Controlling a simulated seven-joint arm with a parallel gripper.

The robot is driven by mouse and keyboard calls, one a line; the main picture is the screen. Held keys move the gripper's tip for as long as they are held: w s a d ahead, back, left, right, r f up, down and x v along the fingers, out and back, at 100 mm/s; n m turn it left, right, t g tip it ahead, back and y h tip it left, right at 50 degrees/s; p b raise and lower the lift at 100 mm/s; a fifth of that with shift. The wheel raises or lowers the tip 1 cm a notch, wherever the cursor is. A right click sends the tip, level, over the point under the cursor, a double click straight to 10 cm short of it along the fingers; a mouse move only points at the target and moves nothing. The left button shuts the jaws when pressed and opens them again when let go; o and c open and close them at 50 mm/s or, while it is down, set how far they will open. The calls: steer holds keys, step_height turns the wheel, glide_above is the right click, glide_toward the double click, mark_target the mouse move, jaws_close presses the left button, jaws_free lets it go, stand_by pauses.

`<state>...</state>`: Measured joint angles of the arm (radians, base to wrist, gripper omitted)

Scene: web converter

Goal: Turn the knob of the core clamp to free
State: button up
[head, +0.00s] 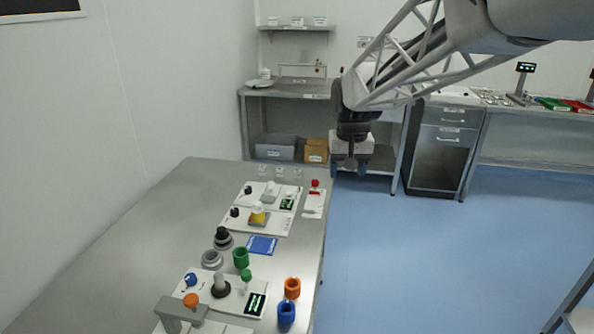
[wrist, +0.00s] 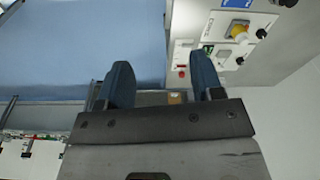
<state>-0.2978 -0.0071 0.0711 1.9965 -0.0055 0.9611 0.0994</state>
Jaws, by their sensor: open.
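Several knobs stand on the white panels of the steel bench in the head view: two black knobs (head: 248,189) (head: 234,211) on the far panels and a blue knob (head: 190,279) on the near panel. The labels are too small to read, so I cannot tell which knob belongs to the core clamp. My gripper (head: 350,170) hangs beyond the bench's far right corner, apart from every knob. In the wrist view its two blue fingers (wrist: 159,75) are spread with nothing between them. A black knob (wrist: 261,33) also shows at upper right there.
Blue floor lies open to the right. A shelf table (head: 290,91) stands behind.

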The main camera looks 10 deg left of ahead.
steer(key=w+a+f, duration=0.4)
steer(key=w+a, duration=0.4)
steer(key=a, duration=0.1)
steer(key=n+g, duration=0.1)
steer(key=n, duration=0.2)
glide_above(234, 210)
steer(key=f, duration=1.9)
steer(key=shift+d+f, duration=0.35)
steer(key=shift+f, duration=0.05)
steer(key=shift+w+a+f, duration=0.1)
steer(key=shift+a+f, duration=0.2)
steer(key=shift+a, duration=0.1)
steer(key=shift+f, duration=0.1)
steer(key=shift+f, duration=3.8)
steer(key=c, duration=0.9)
